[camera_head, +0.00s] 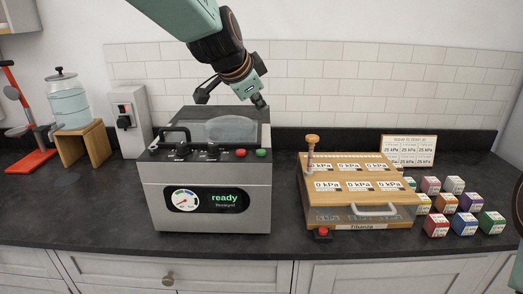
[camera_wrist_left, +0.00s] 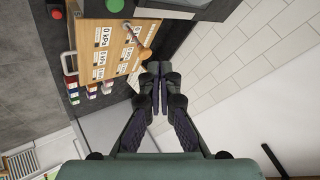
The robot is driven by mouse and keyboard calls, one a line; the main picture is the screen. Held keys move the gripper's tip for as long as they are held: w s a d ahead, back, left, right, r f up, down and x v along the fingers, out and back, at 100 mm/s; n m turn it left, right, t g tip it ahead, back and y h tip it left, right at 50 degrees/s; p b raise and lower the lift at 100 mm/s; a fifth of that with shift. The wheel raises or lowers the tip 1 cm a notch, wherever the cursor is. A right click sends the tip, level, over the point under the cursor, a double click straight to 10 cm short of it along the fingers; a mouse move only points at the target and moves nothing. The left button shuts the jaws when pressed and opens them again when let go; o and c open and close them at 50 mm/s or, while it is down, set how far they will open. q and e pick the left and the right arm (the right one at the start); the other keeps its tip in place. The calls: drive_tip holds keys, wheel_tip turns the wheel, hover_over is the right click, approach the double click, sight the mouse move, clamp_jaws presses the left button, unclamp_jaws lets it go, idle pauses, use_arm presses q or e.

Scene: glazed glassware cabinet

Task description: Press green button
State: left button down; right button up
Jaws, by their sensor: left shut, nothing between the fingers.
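The green button (camera_head: 262,153) is on the front right of the top of a grey machine (camera_head: 165,200), beside a red button (camera_head: 240,153). The machine's display reads "ready". My left gripper (camera_head: 259,101) is above and behind the green button, in the air over the machine's back right, apart from the button. In the left wrist view the gripper (camera_wrist_left: 160,88) has its fingertips together with nothing between them. The green button shows at the top edge of that view (camera_wrist_left: 115,5).
A wooden box (camera_head: 345,205) with "0 kPa" labels, an upright knob and a grey handle stands right of the machine. Several coloured cubes (camera_head: 436,226) lie farther right. A glass jar (camera_head: 68,102) on a wooden stand and a red-based stand (camera_head: 30,160) are left.

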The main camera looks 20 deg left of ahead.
use_arm(q)
drive_tip(key=b, duration=0.6)
hover_over(260, 153)
drive_tip(key=f, duration=0.8)
drive_tip(key=shift+a, duration=0.2)
drive_tip(key=shift+w+f, duration=0.1)
drive_tip(key=shift+f, duration=0.25)
drive_tip(key=shift+w+d+f+b, duration=0.15)
drive_tip(key=shift+f+b, duration=0.15)
drive_tip(key=shift+b, duration=0.3)
drive_tip(key=shift+s+r, duration=0.15)
drive_tip(key=shift+s, duration=0.1)
drive_tip(key=shift+w, duration=0.1)
